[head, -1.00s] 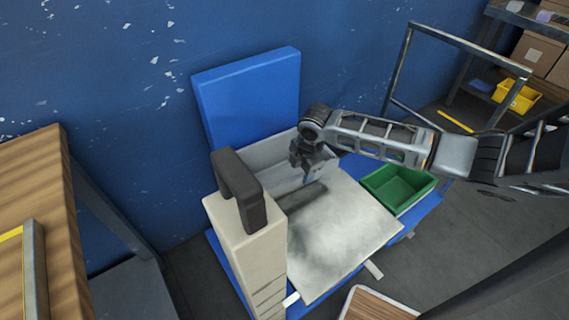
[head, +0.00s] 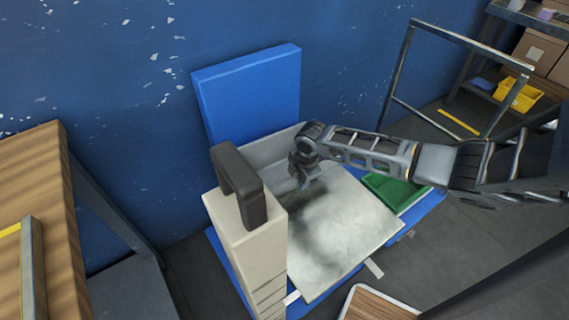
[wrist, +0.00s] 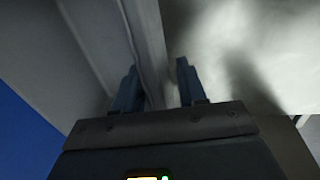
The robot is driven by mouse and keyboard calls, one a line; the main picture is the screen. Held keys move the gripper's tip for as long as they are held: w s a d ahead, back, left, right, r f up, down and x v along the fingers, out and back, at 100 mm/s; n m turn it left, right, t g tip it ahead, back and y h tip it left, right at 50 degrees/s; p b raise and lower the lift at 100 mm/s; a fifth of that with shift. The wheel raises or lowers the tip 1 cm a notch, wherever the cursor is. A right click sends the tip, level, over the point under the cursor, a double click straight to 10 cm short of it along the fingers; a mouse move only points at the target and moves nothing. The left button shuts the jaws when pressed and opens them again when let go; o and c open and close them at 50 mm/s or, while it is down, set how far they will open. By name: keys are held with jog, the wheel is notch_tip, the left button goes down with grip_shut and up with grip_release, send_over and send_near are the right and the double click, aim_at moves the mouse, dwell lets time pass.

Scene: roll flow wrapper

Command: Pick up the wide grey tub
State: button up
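The wide grey tub (head: 262,157) stands behind the pale metal plate, against the blue upright panel. My gripper (head: 303,183) is at the tub's right front side and partly hides it. In the wrist view the two fingers of my gripper (wrist: 158,85) are apart. The pale grey tub wall and its rim (wrist: 136,40) run down toward the gap between them. The fingertips look close to the rim; I cannot tell whether they touch it. Much of the tub is hidden behind the beige machine post and my arm.
The beige post (head: 250,245) with a dark handle (head: 238,185) stands close left of my gripper. The pale plate (head: 340,235) in front is bare. A green bin (head: 395,190) lies under my arm. The blue panel (head: 250,95) rises behind the tub.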

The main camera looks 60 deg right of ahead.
grip_shut()
jog(key=shift+r, duration=0.1)
dwell(0.4)
